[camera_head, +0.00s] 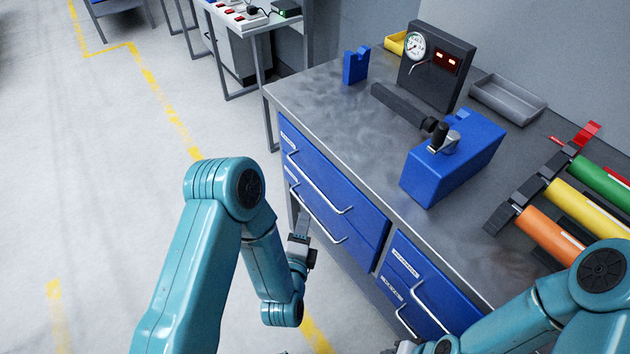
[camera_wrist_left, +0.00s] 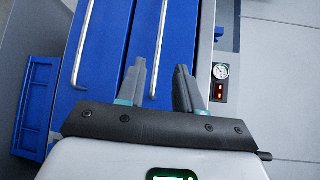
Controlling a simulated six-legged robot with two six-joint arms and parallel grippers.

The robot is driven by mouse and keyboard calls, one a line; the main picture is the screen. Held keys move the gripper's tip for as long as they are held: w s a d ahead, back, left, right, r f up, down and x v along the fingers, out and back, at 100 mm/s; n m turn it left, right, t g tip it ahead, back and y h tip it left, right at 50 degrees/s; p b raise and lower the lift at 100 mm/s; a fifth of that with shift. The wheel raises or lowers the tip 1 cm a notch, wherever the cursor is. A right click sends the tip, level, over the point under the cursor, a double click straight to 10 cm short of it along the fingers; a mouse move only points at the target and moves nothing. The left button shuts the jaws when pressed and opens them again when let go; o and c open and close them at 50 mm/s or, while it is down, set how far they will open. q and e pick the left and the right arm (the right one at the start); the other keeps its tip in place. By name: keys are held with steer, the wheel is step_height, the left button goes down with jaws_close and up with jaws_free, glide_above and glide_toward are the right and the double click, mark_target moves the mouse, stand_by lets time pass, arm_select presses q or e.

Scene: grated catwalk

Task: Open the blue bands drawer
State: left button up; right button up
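The workbench has blue drawers with silver bar handles. The left column has an upper drawer (camera_head: 325,190) and a lower drawer (camera_head: 318,222); the right column (camera_head: 435,290) has more. All look shut. Small white labels are too blurred to read, so I cannot tell which is the bands drawer. My left gripper (camera_head: 301,240) is just in front of the left column's lower drawer. In the left wrist view, its fingers (camera_wrist_left: 170,78) are apart, with a drawer handle (camera_wrist_left: 160,60) near the left finger; contact is unclear. My right gripper (camera_head: 405,347) is mostly cut off at the bottom edge.
On the benchtop stand a blue block with a clamp (camera_head: 460,165), a gauge box (camera_head: 437,65), a grey tray (camera_head: 508,97) and coloured rolls (camera_head: 585,200). Another table (camera_head: 245,15) stands behind. The floor (camera_head: 100,170) at left is clear.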

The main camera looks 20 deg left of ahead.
mark_target(313, 184)
arm_select(q)
steer(key=w, duration=0.5)
steer(key=w+a+f+p, duration=0.1)
steer(key=w, duration=0.4)
steer(key=w+a+f, duration=0.1)
steer(key=w, duration=0.4)
jaws_close()
